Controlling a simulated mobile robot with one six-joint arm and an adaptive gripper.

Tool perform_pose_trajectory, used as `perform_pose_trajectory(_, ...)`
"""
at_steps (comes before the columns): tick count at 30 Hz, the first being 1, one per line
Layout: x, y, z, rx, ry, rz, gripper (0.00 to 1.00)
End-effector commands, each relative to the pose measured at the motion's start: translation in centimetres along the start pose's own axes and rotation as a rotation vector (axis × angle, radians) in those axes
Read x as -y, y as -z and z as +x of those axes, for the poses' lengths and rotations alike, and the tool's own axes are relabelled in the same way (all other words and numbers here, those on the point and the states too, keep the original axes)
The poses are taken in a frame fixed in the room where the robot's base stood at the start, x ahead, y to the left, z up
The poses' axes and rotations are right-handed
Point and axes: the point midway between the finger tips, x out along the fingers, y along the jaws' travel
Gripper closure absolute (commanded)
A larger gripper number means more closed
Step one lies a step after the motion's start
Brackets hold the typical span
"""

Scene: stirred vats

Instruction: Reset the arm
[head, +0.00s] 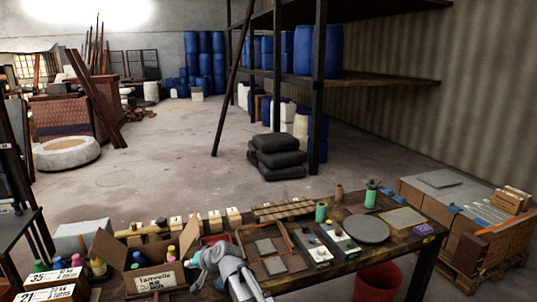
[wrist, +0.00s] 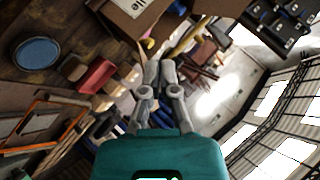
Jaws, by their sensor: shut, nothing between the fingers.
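My gripper (head: 200,258) shows in the head view at the bottom centre, in front of the workbench (head: 340,268) and just right of the cardboard box with a paper label (head: 155,281). My grey arm runs down from it to the bottom edge. In the wrist view my gripper (wrist: 160,70) points away from the camera, beyond its teal body. Its two grey fingers are close together with nothing held between them. The exact gap between the gripper and the bench top cannot be told.
The bench carries a round grey disc (head: 367,229), a wooden frame tray (head: 291,263), green pots and bottles. A red bucket (head: 378,282) stands below. A pallet of boxes (head: 470,228) is at the right. Open floor lies behind the bench, with black sacks (head: 277,157) by the shelving.

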Motion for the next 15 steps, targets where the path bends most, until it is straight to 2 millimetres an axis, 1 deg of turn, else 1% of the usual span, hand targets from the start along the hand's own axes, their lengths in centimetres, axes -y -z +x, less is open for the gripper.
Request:
perform_pose_trajectory(1, -2.3, -0.2, -1.8, 0.013, -0.045, -0.015, 1.00)
perform_pose_trajectory(3, -5.0, -0.5, -3.8, 0.039, -0.107, -0.038, 1.00)
perform_pose_trajectory(8, -11.2, -1.4, -8.6, 0.104, -0.254, -0.073, 1.00)
perform_pose_trajectory(9, -12.7, -1.7, -9.8, 0.122, -0.291, -0.078, 1.00)
perform_pose_trajectory(11, -14.9, -2.2, -11.8, 0.149, -0.345, -0.083, 1.00)
perform_pose_trajectory(12, -16.3, -2.6, -13.1, 0.168, -0.382, -0.085, 1.00)
perform_pose_trajectory(14, -18.4, -3.3, -15.2, 0.199, -0.438, -0.086, 1.00)
perform_pose_trajectory(15, -19.7, -3.8, -16.6, 0.219, -0.475, -0.083, 1.00)
